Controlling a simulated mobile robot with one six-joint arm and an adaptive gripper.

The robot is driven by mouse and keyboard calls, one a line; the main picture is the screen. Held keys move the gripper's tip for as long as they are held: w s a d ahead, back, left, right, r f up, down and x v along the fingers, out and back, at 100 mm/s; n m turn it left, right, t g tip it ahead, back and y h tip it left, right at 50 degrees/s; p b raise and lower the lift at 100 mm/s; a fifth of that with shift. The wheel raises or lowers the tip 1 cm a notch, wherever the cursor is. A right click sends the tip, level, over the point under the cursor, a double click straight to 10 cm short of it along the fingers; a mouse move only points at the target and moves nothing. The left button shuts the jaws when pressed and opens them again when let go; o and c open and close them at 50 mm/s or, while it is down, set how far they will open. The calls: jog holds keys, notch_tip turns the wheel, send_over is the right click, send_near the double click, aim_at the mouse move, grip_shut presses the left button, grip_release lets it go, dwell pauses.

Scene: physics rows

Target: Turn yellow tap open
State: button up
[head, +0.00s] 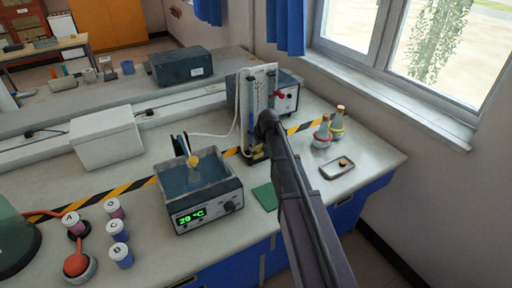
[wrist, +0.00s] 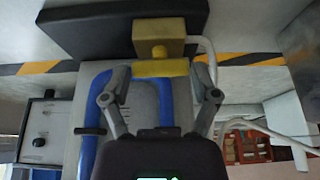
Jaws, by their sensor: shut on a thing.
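The yellow tap (head: 258,153) sits low on the front of an upright grey panel (head: 251,100) on the bench. In the wrist view, its square yellow body (wrist: 160,28) with a round stem shows beyond a yellow bar handle (wrist: 160,69). My gripper (wrist: 161,71) has one finger at each end of this handle and is shut on it. The handle lies crosswise in the wrist view. In the head view my arm hides the gripper and part of the tap.
A water bath (head: 205,196) with a flask stands left of my arm. Corked bottles (head: 322,133) and a small tray (head: 341,169) stand to the right. A green mat (head: 265,196) lies near the bench's front edge.

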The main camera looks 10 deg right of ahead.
jog(key=shift+a, duration=0.1)
jog(key=o, duration=1)
jog(key=s+r+m+g+p, duration=0.1)
jog(key=s, duration=0.8)
jog(key=s+r+m+g+h+p, duration=0.1)
jog(key=s, duration=0.9)
jog(key=s+a+m+g+p, duration=0.1)
jog(key=s+g+p, duration=0.1)
jog(key=s, duration=0.8)
jog(key=shift+r+m, duration=0.4)
